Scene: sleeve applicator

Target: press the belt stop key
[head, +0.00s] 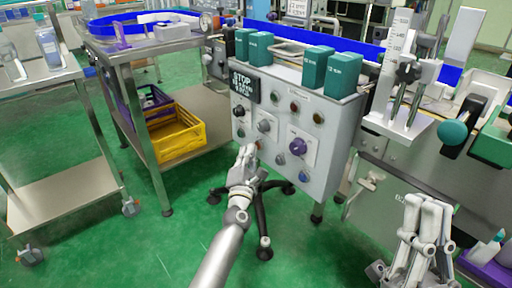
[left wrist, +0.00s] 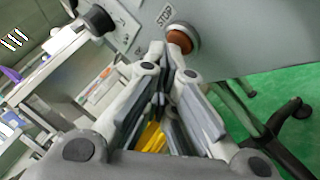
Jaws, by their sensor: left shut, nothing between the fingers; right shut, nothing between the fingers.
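The belt stop key is a round orange-brown button (left wrist: 183,40) in a grey collar, beside a "STOP" label (left wrist: 165,15) on the grey panel in the left wrist view. My left gripper (left wrist: 167,45) is shut and empty, its fingertips right at the key and overlapping its left edge. I cannot tell whether they touch it. In the head view the left gripper (head: 247,150) is in front of the lower left of the control panel (head: 325,120), and I cannot make out the stop key there. My right gripper (head: 428,203) is shut and empty at the lower right, away from the panel.
The panel carries a black knob (head: 239,111), a purple knob (head: 297,146) and several other buttons. Teal boxes (head: 328,75) stand on its top. A steel table (head: 150,45) with a yellow crate (head: 178,135) on its lower shelf is to the left. A black-legged stand (head: 264,225) is below.

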